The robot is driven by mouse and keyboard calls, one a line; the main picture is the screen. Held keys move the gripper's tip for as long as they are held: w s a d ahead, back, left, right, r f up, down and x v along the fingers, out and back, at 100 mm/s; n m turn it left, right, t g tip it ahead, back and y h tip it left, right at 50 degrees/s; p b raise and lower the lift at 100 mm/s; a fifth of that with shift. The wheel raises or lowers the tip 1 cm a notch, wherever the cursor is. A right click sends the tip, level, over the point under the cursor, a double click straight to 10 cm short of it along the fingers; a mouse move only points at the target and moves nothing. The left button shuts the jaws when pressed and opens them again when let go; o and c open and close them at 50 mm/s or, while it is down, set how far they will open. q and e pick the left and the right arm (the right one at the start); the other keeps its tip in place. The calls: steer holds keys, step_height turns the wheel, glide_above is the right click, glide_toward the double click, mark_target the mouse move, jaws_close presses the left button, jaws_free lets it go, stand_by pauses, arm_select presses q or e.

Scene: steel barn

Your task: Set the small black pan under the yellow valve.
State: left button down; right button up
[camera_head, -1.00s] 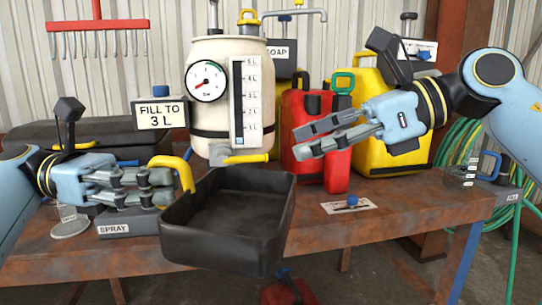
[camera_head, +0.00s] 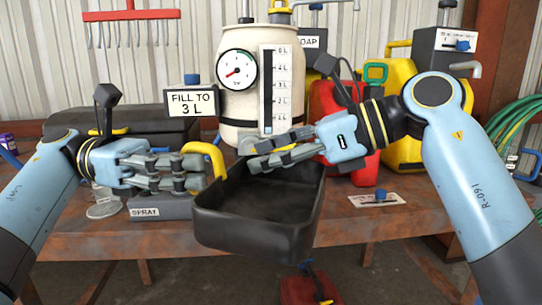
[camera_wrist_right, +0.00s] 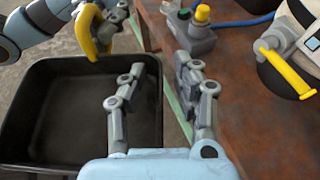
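The small black pan (camera_head: 262,215) hangs at the table's front edge, its body tilted in the head view. My left gripper (camera_head: 199,172) is shut on its yellow handle (camera_head: 208,153). My right gripper (camera_head: 255,155) is open above the pan's far rim. In the right wrist view, the right gripper (camera_wrist_right: 160,72) has one finger over the pan's inside and one beyond its wall (camera_wrist_right: 152,95); contact cannot be told. The yellow valve (camera_wrist_right: 288,72) sits low on the cream tank (camera_head: 242,105), beyond the right gripper, which mostly hides it in the head view.
A grey SPRAY base (camera_head: 160,208) stands on the rusty table (camera_head: 410,222) left of the pan. Red (camera_head: 345,160) and yellow (camera_head: 402,150) cans stand behind my right arm. A small white card with a blue knob (camera_head: 375,200) lies right of the pan.

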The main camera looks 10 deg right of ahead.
steer(key=shift+c, duration=0.2)
jaws_close()
arm_select(q)
steer(key=c, duration=1.4)
jaws_free()
steer(key=shift+a, duration=0.15)
arm_select(e)
steer(key=shift+d, duration=0.1)
